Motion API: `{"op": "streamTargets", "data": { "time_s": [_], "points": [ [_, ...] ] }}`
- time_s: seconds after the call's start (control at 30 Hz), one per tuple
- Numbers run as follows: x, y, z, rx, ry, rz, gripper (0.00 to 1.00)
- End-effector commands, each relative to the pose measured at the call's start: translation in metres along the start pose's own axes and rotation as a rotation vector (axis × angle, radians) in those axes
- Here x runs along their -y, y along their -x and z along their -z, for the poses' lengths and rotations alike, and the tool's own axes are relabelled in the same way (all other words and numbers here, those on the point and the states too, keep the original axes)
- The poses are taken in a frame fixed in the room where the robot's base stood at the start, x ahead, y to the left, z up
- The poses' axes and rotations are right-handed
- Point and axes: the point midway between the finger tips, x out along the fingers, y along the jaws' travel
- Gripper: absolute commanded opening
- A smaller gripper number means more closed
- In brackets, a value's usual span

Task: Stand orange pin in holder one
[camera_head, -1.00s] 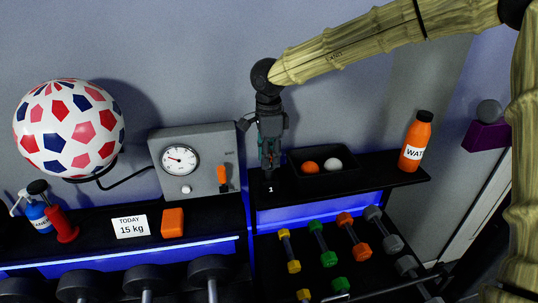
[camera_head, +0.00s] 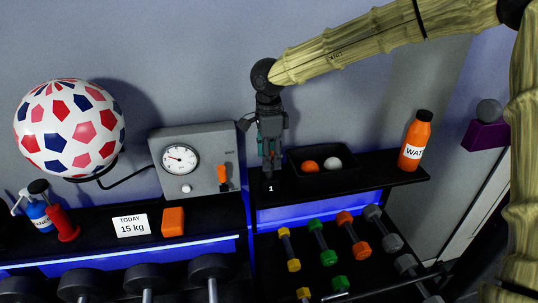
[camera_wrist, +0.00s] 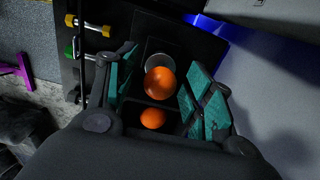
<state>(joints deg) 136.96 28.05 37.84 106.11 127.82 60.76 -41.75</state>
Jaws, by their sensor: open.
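My gripper (camera_head: 268,170) points down over the shelf spot marked 1, left of a dark tray (camera_head: 345,186). Its fingers (camera_wrist: 153,88) are apart in the wrist view. A round orange end (camera_wrist: 160,82) shows between them, with a grey disc (camera_wrist: 158,61) just behind it. I take this to be the orange pin seen end-on, over or in holder one; how deep it sits cannot be told. A second orange ball (camera_wrist: 153,118) lies in the tray, also seen in the head view (camera_head: 310,166).
A white ball (camera_head: 333,163) shares the tray. A gauge box (camera_head: 195,150) stands left of my gripper, an orange bottle (camera_head: 415,142) at the shelf's right end. Coloured dumbbells (camera_head: 322,240) lie below. The wall is close behind.

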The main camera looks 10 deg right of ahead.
Motion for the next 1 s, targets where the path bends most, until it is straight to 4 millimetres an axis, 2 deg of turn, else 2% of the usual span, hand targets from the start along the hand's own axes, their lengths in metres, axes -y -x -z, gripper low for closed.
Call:
{"op": "streamTargets", "data": {
  "time_s": [0.23, 0.7, 1.0],
  "points": [
    [0.001, 0.019, 0.0, 0.002, -0.001, 0.002, 0.52],
    [0.001, 0.1, 0.0, 0.002, -0.001, 0.003, 0.52],
    [0.0, 0.12, 0.0, 0.001, -0.001, 0.001, 0.52]
  ]
}}
